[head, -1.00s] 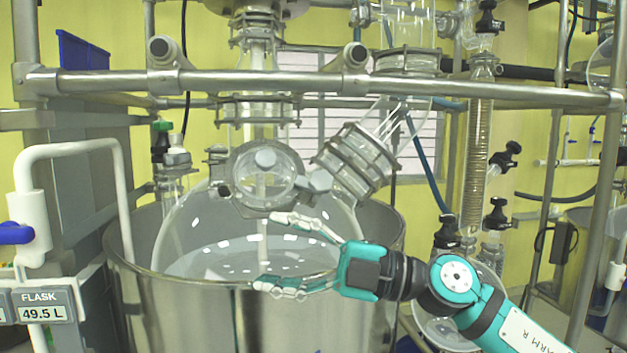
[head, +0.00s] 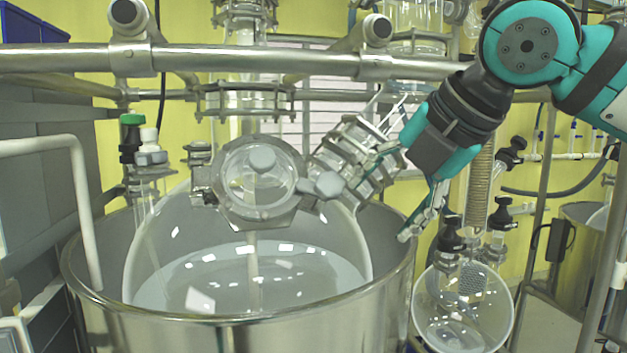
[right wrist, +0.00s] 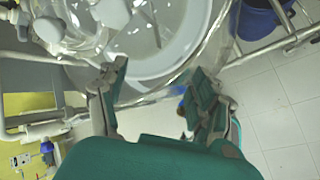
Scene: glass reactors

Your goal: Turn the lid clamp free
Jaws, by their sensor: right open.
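A round glass port with a metal rim (head: 258,183) sits on the front of the reactor vessel's lid in the head view. A grey knob-like clamp part (head: 325,187) juts from the rim's right side. My right gripper (head: 390,200) is to the right of this knob, pointing down and left, beside the angled glass neck. It is open and holds nothing. In the right wrist view its two fingers (right wrist: 155,98) are spread wide, with the vessel's curved glass beyond them. Which part lies between the fingertips is hard to tell. My left gripper is not in view.
A large steel pot (head: 240,322) surrounds the glass vessel. A metal rail (head: 240,60) crosses above the lid. The angled flanged neck (head: 350,158) stands close to my right gripper. A round glass flask (head: 462,308) and a coiled condenser (head: 478,190) are at the right.

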